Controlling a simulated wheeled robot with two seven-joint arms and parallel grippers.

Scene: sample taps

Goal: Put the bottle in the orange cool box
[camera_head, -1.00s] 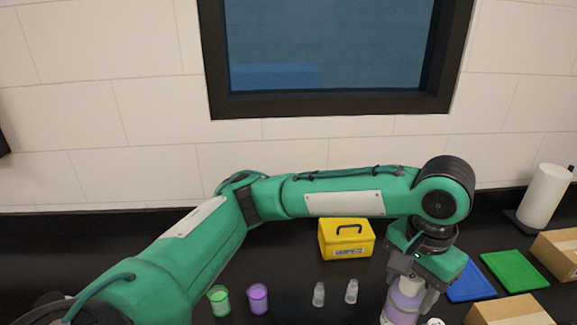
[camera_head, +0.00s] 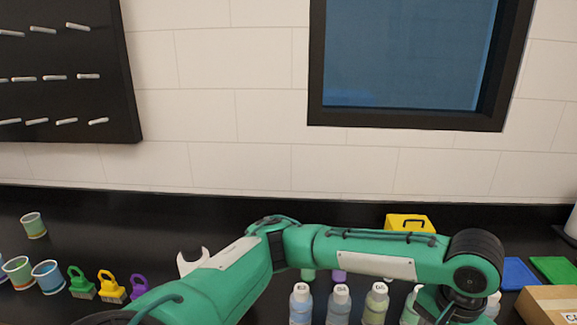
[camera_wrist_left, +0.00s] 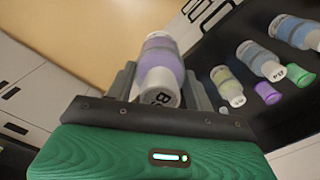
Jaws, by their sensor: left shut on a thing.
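The bottle (camera_wrist_left: 163,62) in my left gripper (camera_wrist_left: 158,88) has purple contents and a white cap with dark lettering. In the left wrist view the fingers are closed on both sides of it, its cap towards the camera. In the head view my left arm reaches across to the right, and its wrist drops out at the bottom edge, so the fingers are hidden there. I see no orange cool box in either current view. My right gripper is not in view.
Several labelled bottles (camera_head: 339,304) stand on the black counter below my arm. A yellow case (camera_head: 410,223) stands behind it. Cups (camera_head: 48,276) and coloured brushes (camera_head: 111,288) are at left. Blue and green mats (camera_head: 556,268) and a cardboard box (camera_head: 548,303) are at right.

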